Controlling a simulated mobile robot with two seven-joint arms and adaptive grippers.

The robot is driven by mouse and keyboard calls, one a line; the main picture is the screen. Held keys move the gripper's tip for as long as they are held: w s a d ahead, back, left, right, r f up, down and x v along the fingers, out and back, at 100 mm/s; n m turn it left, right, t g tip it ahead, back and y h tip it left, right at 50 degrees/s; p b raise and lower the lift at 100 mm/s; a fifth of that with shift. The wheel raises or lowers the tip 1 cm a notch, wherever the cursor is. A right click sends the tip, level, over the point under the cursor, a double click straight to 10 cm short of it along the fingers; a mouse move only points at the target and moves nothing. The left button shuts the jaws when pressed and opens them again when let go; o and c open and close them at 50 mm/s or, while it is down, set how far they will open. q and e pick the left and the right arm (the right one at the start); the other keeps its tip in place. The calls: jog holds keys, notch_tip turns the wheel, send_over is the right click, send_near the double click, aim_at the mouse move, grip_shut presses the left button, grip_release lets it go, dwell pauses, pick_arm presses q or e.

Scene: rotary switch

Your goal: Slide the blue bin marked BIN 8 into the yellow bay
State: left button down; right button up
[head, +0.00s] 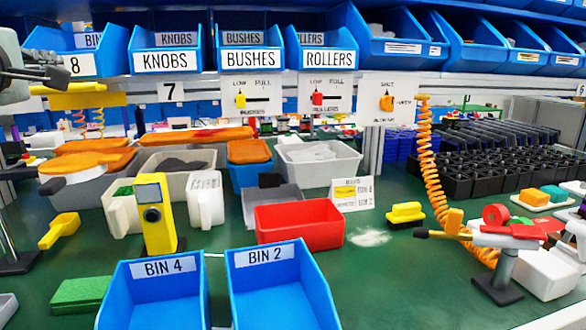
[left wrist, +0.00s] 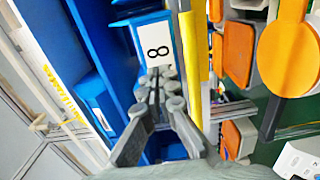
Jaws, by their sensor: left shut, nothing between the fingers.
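The blue bin marked 8 (head: 110,62) sits on the upper shelf at the far left in the head view. My gripper covers the left part of its front label, leaving the 8 showing. The label also shows in the left wrist view (left wrist: 158,42). The yellow strip of the bay (head: 75,88) runs just below the bin front. How deep the bin sits in the bay I cannot tell. My left gripper (head: 66,76) is shut and empty, its fingertips close in front of the label; whether they touch it is unclear. My right gripper is not in view.
Blue bins for knobs (head: 166,62), bushes (head: 250,61) and rollers (head: 327,60) stand in a row to the right. Below, the green bench holds orange-lidded trays (head: 95,160), a yellow device (head: 155,215) and a red bin (head: 300,225).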

aim_at(67, 64)
pick_arm(q)
jog(key=shift+p+x, duration=0.45)
jog(key=shift+x, duration=2.45)
jog(key=b+v, duration=0.3)
jog(key=v, duration=0.5)
